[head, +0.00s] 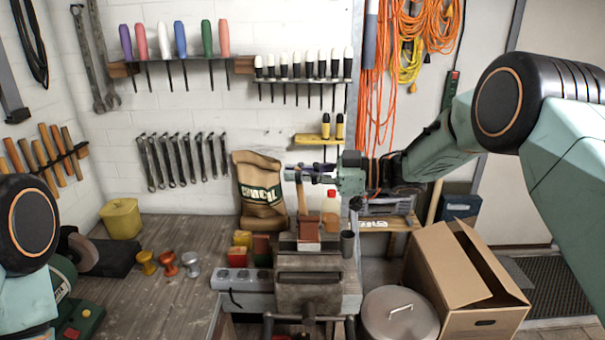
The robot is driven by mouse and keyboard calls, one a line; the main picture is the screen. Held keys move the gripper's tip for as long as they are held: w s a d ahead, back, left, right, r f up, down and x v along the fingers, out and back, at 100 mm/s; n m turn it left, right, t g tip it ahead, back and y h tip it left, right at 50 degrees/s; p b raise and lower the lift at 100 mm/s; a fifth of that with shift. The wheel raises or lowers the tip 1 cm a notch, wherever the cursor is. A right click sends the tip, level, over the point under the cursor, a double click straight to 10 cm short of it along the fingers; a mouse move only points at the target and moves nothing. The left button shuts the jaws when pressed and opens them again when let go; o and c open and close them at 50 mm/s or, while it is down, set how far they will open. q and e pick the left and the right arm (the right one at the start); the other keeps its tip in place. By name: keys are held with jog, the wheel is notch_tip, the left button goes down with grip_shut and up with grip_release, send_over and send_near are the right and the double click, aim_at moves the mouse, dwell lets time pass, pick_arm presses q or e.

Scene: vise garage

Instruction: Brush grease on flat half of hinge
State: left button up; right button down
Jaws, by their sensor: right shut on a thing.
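My right gripper (300,174) reaches in from the right above the workbench. It is shut on the wooden handle of what looks like a brush (302,197), held roughly upright. The brush's lower end is close above a reddish-brown plate (309,229), likely the hinge, standing at the top of the grey vise (308,265). I cannot tell whether brush and plate touch. Grease cannot be made out. My left gripper is out of view.
A brown sack (259,190) is behind. An open cardboard box (470,280) and lidded metal bin (398,318) are at right.

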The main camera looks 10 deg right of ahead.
jog(key=shift+a, duration=0.2)
notch_tip(320, 180, up, 2)
jog(key=shift+w+r, duration=0.1)
jog(key=shift+w, duration=0.05)
jog(key=shift+r, duration=2.9)
jog(key=shift+r, duration=0.1)
